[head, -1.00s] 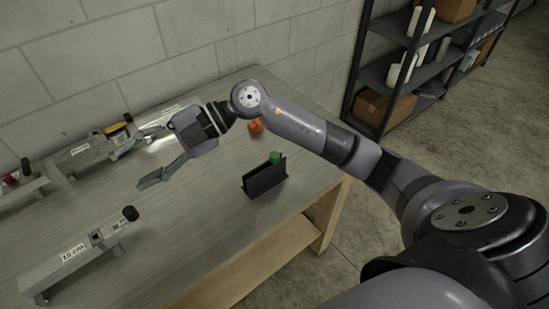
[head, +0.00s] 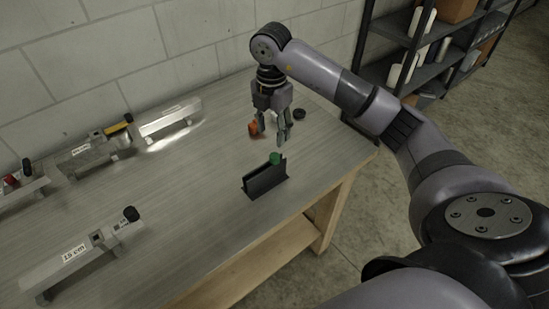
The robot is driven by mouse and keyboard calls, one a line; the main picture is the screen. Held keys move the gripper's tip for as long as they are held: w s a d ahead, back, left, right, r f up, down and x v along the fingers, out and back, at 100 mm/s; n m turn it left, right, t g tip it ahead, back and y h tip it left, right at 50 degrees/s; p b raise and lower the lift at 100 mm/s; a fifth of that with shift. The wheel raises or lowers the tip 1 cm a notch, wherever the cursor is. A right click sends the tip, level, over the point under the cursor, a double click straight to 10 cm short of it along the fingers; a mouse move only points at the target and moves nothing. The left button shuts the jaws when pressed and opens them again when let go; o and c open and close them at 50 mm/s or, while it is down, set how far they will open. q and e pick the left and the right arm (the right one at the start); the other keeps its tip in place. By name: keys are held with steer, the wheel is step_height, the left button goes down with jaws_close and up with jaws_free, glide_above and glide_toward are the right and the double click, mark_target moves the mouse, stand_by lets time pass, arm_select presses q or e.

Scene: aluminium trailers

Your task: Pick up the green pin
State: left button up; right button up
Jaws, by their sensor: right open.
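The green pin (head: 275,158) stands in a black holder (head: 265,179) on the table; only its green top shows above the holder's wall. My right gripper (head: 274,137) points down with its fingers spread, open and empty. In the picture its fingertips are just above the green pin, apart from it. An orange-red piece (head: 253,128) lies beside the gripper's left finger; I cannot tell how far behind or beside it is. My left gripper is not in view.
Aluminium trailers (head: 75,262) stand on the left of the table (head: 190,190), with others along the back. A small black round piece (head: 300,113) lies right of the gripper. A shelf (head: 395,70) stands behind. The table's middle is clear.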

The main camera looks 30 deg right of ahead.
steer(key=p, duration=0.1)
glide_above(275, 155)
steer(key=a, duration=0.1)
steer(key=f, duration=0.4)
steer(key=shift+s+f, duration=0.2)
steer(key=shift+f, duration=0.2)
steer(key=f+p, duration=0.1)
steer(key=f, duration=0.1)
steer(key=d+f+p, duration=0.1)
steer(key=f, duration=0.1)
steer(key=shift+w+f+p, duration=0.15)
steer(key=shift+f+p, duration=0.15)
steer(key=shift+f, duration=0.4)
steer(key=shift+a, duration=0.1)
steer(key=shift+c, duration=0.4)
jaws_close()
